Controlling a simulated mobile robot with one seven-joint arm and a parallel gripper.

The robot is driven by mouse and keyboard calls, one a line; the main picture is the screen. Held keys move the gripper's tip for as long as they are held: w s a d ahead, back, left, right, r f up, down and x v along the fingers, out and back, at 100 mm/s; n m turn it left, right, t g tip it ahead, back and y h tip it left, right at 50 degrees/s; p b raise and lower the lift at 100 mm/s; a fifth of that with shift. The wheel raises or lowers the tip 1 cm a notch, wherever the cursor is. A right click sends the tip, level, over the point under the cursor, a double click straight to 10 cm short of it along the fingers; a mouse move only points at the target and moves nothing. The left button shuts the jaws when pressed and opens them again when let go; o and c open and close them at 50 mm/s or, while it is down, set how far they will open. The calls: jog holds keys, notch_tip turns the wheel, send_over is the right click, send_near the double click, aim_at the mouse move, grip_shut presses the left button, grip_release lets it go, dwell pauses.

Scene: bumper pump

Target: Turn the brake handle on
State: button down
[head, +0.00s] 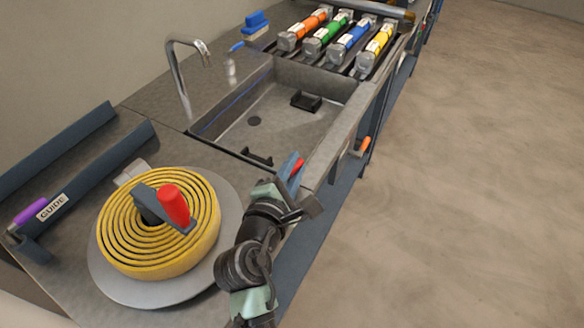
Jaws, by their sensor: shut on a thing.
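A coiled yellow hose (125,240) lies on a round grey plate (105,285), with a dark crank bar (147,199) and an upright red grip (174,206) on top. My gripper (292,180) is to the right of the coil, at the counter's front edge beside the sink. It is shut on a small handle, of which a red part (299,167) and a blue part (288,163) show. This seems to be the brake handle, but no label shows. My gripper hides most of it, so its angle cannot be told.
The sink (285,128) with a tall faucet (180,80) lies behind my gripper. An orange handle (363,146) sticks out from the counter front. A guide rail (85,185) with a purple handle (38,210) is at left. Coloured rollers (325,40) stand behind. Floor at right is clear.

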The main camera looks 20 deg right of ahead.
jog(key=shift+s+d+f+m+g+h, duration=0.1)
jog(key=shift+s+m+g+h, duration=0.15)
jog(key=shift+m+g+h, duration=0.5)
jog(key=shift+s+d+m+g+h, duration=0.1)
jog(key=shift+s+m+g+h, duration=0.15)
jog(key=shift+m+g+h, duration=0.45)
jog(key=c, duration=1.1)
grip_release()
jog(key=shift+p+v, duration=0.3)
jog(key=shift+v, duration=3.5)
